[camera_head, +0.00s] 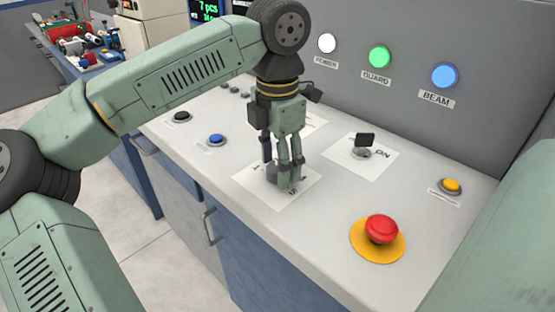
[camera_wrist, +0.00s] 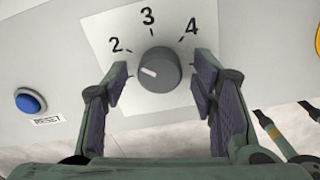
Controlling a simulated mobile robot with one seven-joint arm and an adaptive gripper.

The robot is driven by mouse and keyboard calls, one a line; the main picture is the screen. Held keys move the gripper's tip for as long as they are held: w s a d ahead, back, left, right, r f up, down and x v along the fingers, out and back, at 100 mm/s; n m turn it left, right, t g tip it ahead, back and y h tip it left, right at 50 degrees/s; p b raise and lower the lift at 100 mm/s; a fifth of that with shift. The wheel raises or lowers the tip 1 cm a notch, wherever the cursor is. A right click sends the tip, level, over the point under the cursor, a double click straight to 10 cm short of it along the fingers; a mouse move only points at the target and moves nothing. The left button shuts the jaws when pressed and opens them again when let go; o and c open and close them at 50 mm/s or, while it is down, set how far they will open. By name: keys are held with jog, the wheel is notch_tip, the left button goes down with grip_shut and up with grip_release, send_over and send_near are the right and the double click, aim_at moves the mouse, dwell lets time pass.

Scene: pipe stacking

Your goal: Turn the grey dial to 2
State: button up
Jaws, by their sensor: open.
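The grey dial (camera_wrist: 158,70) sits on a white plate (camera_wrist: 97,28) marked 2, 3 and 4 in the wrist view. Its white pointer line points left and slightly up, below the tick of the 2. Any mark further round is hidden by the left finger. My gripper (camera_wrist: 160,74) is open, with one finger on each side of the dial and a gap visible on both sides. In the head view my gripper (camera_head: 283,178) points down over the plate (camera_head: 247,183), and the dial (camera_head: 271,173) is partly hidden behind the fingers.
A black switch (camera_head: 364,140) marked ON stands right of my gripper. A red mushroom button (camera_head: 381,229) is at the front right, with a yellow button (camera_head: 451,186) beyond. A blue button (camera_head: 216,139) lies to the left. The upright panel with lamps rises behind.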

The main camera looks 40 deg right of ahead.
notch_tip(320, 180, up, 12)
dwell(0.7)
dwell(0.4)
